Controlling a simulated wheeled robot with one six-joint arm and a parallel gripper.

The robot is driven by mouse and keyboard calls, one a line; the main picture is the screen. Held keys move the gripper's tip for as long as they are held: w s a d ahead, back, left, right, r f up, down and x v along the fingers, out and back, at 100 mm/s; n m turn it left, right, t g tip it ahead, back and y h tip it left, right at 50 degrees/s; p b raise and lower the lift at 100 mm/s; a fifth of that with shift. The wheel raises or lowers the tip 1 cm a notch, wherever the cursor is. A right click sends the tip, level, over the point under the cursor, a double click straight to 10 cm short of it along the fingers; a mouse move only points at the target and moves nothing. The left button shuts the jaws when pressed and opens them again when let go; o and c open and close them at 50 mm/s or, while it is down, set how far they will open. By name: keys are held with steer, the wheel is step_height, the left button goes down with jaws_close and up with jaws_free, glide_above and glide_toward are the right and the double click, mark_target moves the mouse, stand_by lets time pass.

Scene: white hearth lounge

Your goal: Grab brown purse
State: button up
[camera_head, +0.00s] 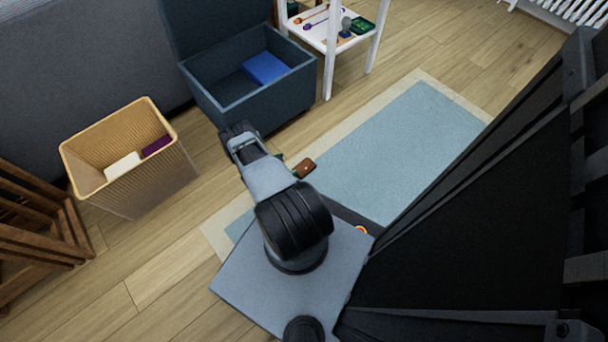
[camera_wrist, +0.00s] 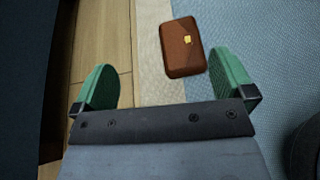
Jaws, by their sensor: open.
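The brown purse (camera_wrist: 183,48) lies flat on the edge of the blue rug, partly over its cream border. It has a small gold clasp. In the head view the purse (camera_head: 304,168) shows just right of my arm. My gripper (camera_wrist: 163,75) is open, with its two green fingers apart and nothing between them. In the wrist view the purse is ahead of the fingertips, nearer the right finger. In the head view the arm hides most of my gripper.
An open dark blue storage box (camera_head: 215,112) holds a blue item (camera_head: 266,68). A tan basket (camera_head: 75,172) with white and purple items stands at left. A white shelf (camera_head: 329,70) with small objects is behind. A brown wooden rack (camera_head: 35,240) is far left.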

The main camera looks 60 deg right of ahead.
steer(key=n+b, duration=0.1)
steer(key=b, duration=0.1)
glide_toward(301, 169)
steer(key=x, duration=0.4)
steer(key=shift+s+a+f, duration=0.15)
steer(key=shift+s, duration=0.2)
steer(key=b+x, duration=0.1)
steer(key=x, duration=0.1)
steer(key=b+x, duration=0.1)
steer(key=x, duration=0.2)
steer(key=shift+w, duration=0.25)
steer(key=shift+s+d+f+b, duration=0.2)
steer(key=shift+d+b, duration=0.15)
steer(key=shift+d, duration=0.3)
steer(key=c, duration=0.9)
steer(key=shift+r, duration=0.15)
steer(key=shift+c, duration=0.2)
